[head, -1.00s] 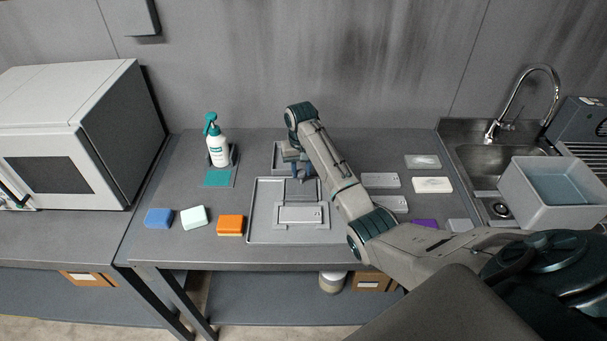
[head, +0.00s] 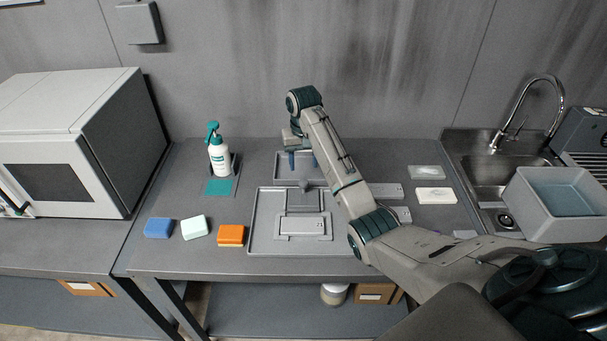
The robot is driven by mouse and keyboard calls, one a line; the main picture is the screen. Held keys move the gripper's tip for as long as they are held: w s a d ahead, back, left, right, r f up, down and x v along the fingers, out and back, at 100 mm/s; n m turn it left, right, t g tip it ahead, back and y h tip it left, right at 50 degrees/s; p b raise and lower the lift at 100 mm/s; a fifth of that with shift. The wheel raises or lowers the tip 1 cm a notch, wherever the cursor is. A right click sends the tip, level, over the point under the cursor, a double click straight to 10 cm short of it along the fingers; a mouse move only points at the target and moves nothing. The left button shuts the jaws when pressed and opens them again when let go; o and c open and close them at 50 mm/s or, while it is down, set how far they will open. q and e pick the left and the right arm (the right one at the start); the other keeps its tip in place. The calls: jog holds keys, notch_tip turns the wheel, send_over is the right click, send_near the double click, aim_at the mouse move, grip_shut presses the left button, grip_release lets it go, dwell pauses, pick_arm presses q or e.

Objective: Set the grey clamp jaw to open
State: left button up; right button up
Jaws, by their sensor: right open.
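The grey clamp stands in a shallow grey tray (head: 258,222) at the middle of the bench. Its grey jaw (head: 305,199) lies behind a flat light-grey plate (head: 303,225), with a small dark knob at its back edge. I cannot tell from this view whether the jaw is open. My right gripper (head: 303,161) hangs just behind and above the jaw, over a smaller grey tray (head: 281,172). Its blue fingers are apart with nothing between them. My right arm hides the right side of the tray. My left gripper is not in view.
A spray bottle (head: 219,158) stands at the back left. Blue (head: 158,228), pale green (head: 194,227) and orange (head: 231,235) sponges lie at the front left. Pale plates (head: 436,195) lie right of my arm, before the sink (head: 480,178) and a water-filled tub (head: 560,205).

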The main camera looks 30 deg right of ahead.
pick_arm(q)
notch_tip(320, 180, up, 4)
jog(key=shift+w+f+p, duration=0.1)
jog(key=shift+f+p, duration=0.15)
jog(key=shift+p, duration=0.85)
pick_arm(e)
notch_tip(320, 180, up, 4)
jog(key=shift+s+r, duration=0.1)
jog(key=shift+f, duration=0.2)
